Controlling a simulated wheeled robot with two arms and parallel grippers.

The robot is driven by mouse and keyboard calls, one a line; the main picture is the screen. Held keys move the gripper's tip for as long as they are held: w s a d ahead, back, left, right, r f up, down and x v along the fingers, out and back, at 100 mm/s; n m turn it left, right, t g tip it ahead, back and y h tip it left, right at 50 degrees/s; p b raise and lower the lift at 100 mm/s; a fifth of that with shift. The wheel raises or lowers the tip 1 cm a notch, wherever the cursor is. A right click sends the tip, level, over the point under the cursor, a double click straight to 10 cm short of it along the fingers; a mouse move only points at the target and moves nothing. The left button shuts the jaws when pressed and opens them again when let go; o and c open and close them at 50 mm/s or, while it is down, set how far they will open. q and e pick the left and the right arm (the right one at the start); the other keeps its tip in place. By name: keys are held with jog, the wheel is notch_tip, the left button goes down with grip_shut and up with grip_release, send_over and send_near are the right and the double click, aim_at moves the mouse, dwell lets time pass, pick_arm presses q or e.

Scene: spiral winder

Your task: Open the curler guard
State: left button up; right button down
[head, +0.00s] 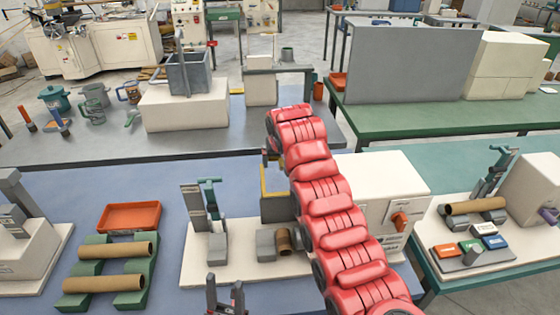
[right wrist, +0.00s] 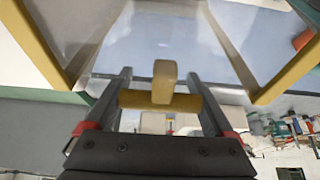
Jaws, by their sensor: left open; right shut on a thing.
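The curler guard has a yellow frame (head: 266,181) on the cream machine (head: 378,190) in the middle of the bench. My red right arm hides most of it in the head view. In the right wrist view its yellow side bars (right wrist: 38,45) flank a clear panel (right wrist: 160,35). My right gripper (right wrist: 160,85) is shut on the guard's yellow handle (right wrist: 163,82), with a finger on either side; how far the guard is swung I cannot tell. My left gripper (head: 225,290) is open and empty at the bottom edge of the head view, apart from the guard.
A brown tube piece (head: 284,241) sits on the machine's base, below the guard. A green-handled clamp (head: 211,195) stands to its left. Green racks with brown tubes (head: 115,250) and an orange tray (head: 130,216) are farther left. Bare blue bench lies between.

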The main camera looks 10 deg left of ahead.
jog(key=shift+s+f, duration=0.25)
jog(key=shift+f, duration=0.35)
jog(key=shift+c, duration=0.4)
grip_release()
jog(key=shift+o, duration=0.4)
jog(key=shift+w, duration=0.4)
jog(key=shift+r, duration=0.3)
jog(key=b+v, duration=0.1)
jog(key=v, duration=0.3)
jog(key=b+v, duration=0.1)
jog(key=v, duration=0.3)
jog(key=b+v, duration=0.1)
jog(key=v, duration=0.3)
jog(key=shift+w+r+b, duration=0.1)
jog(key=shift+r+b, duration=0.25)
jog(key=shift+r, duration=0.15)
jog(key=shift+s+d+r, duration=0.2)
jog(key=shift+s+r, duration=0.15)
jog(key=shift+r, duration=0.05)
jog(key=shift+b+v, duration=0.5)
jog(key=shift+v, duration=0.95)
jog(key=shift+a, duration=0.1)
